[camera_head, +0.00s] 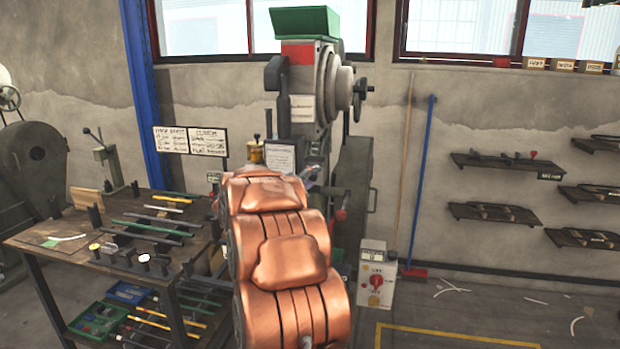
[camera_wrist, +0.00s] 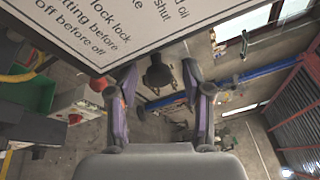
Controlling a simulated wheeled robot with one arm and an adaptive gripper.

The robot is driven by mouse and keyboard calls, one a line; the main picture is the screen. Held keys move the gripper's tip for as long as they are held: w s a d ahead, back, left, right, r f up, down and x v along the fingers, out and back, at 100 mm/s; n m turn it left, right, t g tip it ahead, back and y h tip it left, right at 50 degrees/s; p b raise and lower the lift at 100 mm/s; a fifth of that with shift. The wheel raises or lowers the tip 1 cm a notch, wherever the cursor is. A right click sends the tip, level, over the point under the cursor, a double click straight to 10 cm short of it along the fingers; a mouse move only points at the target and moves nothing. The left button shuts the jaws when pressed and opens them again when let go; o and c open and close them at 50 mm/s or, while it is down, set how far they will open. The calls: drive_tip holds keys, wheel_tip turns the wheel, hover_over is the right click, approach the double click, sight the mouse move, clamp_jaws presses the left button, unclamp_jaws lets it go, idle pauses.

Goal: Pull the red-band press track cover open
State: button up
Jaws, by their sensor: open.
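The press (camera_head: 305,100) stands against the wall in the head view, with a red band (camera_head: 298,53) below its green hopper. Its lower front is largely hidden behind my copper-coloured arm, and I cannot make out the track cover there. In the wrist view my gripper (camera_wrist: 160,88) is open, with one finger on each side and nothing held. A dark round knob (camera_wrist: 158,72) shows between the fingertips; I cannot tell whether they touch it or whether it belongs to the cover. A printed sign plate (camera_wrist: 110,25) fills the top left of the wrist view.
A workbench (camera_head: 35,240) with rods and small parts stands left of my arm. A control box (camera_head: 376,280) with a red knob stands right of it. A broom (camera_head: 420,180) leans on the wall. The floor at right is mostly clear.

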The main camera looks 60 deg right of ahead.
clamp_jaws()
idle(0.3)
idle(0.3)
